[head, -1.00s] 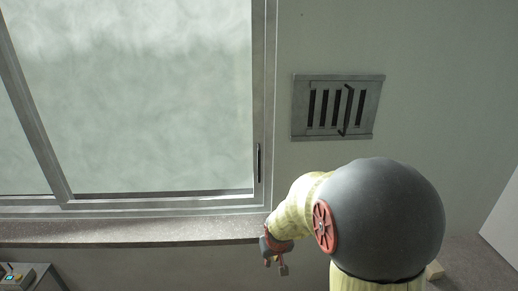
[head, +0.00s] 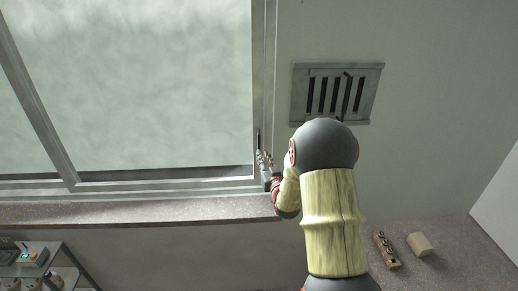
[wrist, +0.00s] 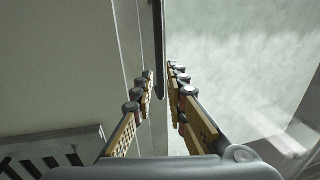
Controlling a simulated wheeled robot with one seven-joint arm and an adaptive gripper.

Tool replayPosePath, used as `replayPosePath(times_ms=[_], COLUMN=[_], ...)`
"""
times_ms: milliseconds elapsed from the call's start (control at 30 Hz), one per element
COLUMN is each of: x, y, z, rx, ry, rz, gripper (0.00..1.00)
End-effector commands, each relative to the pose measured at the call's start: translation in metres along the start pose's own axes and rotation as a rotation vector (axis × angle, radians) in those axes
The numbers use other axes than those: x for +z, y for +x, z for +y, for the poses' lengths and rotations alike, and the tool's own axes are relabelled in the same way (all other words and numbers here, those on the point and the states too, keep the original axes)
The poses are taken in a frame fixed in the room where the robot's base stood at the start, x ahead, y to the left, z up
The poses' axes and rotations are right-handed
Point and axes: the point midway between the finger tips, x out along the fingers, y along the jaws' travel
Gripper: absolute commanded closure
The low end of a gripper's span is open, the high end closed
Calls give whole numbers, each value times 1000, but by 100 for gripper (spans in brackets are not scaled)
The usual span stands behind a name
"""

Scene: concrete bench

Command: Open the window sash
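The window sash (head: 160,174) is a grey metal frame around a cloudy pane, in the upper left of the head view; it appears shut against the right jamb. Its dark upright handle (wrist: 158,48) is a slim bar on the right stile, partly hidden behind my gripper in the head view. My gripper (head: 265,160) is at the handle's lower part. In the wrist view my gripper (wrist: 160,76) is open, one finger on each side of the handle's end. A gap shows on both sides; I cannot tell whether either finger touches it.
A slotted wall vent (head: 300,95) is right of the window, close above my arm. A speckled sill (head: 130,213) runs below the window. A block with holes (head: 386,250) and a beige block (head: 420,244) lie lower right. A panel with a switch box (head: 30,256) is lower left.

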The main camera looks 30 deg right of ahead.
Motion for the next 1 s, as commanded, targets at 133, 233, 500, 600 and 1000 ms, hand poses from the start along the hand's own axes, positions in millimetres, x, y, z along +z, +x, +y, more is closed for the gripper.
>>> replayPosePath(times_ms=[133, 233, 500, 600, 1000], x=[0, -1, 0, 1, 1], y=[21, 36, 65, 68, 69], z=[-1, 0, 0, 0, 0], rx=[-1, 0, 1, 1, 1], ry=[0, 0, 0, 0, 0], rz=[-2, -1, -2, -4, -3], gripper=[85, 85, 85, 85, 93])
